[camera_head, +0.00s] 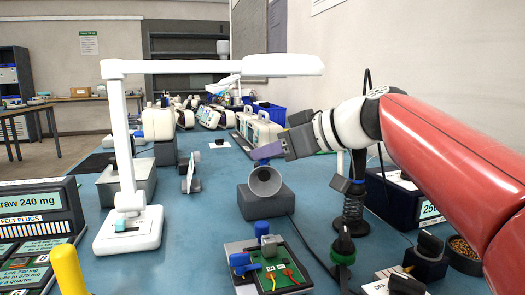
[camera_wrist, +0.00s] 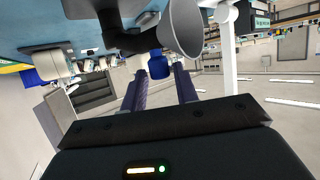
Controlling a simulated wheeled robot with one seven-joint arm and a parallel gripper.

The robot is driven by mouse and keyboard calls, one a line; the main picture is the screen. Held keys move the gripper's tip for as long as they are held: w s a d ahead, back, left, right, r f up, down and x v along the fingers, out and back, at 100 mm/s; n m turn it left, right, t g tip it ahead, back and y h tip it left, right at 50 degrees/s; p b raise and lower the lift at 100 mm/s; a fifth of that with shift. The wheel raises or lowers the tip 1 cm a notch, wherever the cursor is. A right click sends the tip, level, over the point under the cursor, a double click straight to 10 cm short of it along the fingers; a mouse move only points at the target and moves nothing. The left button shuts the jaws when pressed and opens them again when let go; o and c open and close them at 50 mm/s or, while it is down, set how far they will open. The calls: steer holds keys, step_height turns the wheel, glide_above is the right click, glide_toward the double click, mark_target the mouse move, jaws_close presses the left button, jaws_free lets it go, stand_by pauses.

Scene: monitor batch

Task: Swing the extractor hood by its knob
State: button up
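The extractor hood (camera_head: 265,181) is a grey cone with its round mouth facing the head camera, above a dark grey block base (camera_head: 258,206). In the wrist view the hood (camera_wrist: 184,26) is at the top, upside down, with a dark arm to its left. The fingers (camera_wrist: 160,72) are apart; I cannot tell whether either touches the knob.
A white desk lamp (camera_head: 128,150) stands left, its arm reaching across above my gripper. A green board with blue knobs (camera_head: 277,270) lies in front of the hood. A black coiled stand (camera_head: 352,205) is at right. Several cream devices (camera_head: 258,130) stand behind.

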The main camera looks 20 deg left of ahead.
steer(key=shift+x, duration=0.9)
jaws_close()
